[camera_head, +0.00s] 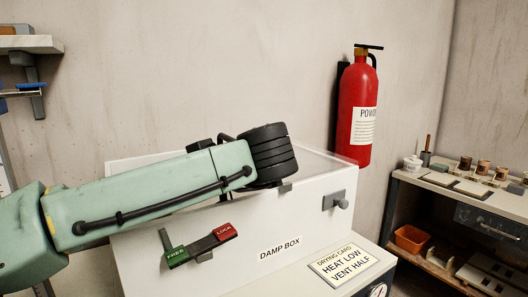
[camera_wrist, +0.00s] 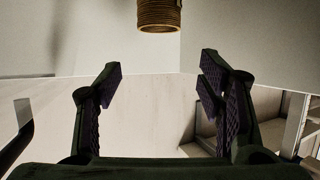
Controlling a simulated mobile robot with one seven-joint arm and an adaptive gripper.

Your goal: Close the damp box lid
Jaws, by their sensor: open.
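The white damp box (camera_head: 300,222) stands in the middle of the head view, with a "DAMP BOX" label on its front. A pale, partly see-through edge (camera_head: 325,158) shows along its top right. I cannot tell from it how far the lid stands open. A grey latch bar (camera_head: 208,243) on the front lies between a green "FREE" mark and a red "LOCK" mark. My arm reaches across the box's top, and its dark wrist end hides part of the rim. My gripper (camera_wrist: 160,82) shows in the wrist view, fingers apart, with nothing between them.
A red fire extinguisher (camera_head: 357,105) hangs on the wall behind the box. A drying card (camera_head: 343,265) lies at the box's front right. A shelf (camera_head: 455,190) with pots and an orange bin stands at the right. A ribbed brown cylinder (camera_wrist: 159,15) shows beyond my fingers.

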